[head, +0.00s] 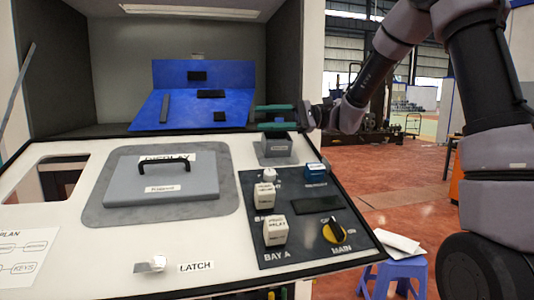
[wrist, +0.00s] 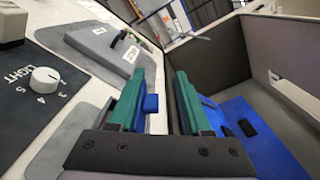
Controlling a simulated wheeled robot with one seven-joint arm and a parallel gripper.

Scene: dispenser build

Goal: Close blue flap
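The blue flap (head: 190,108) is at the back of the console, in front of the grey cabinet opening. Its lower part slopes toward me and its back part stands up; small dark pieces sit on it. Blue surface also shows at the lower right of the wrist view (wrist: 262,135). My gripper (head: 276,117), with green fingers, is just right of the flap, above the console's back right corner. The fingers are apart. In the wrist view (wrist: 163,100) a small blue block (wrist: 151,103) shows by the left finger; I cannot tell whether they touch.
A grey lid with a black handle (head: 160,180) lies on the console. A dark panel with white blocks (head: 274,229) and a yellow-black MAIN knob (head: 334,231) is at right. A small grey box (head: 276,146) stands below my gripper. A blue stool (head: 398,270) is right.

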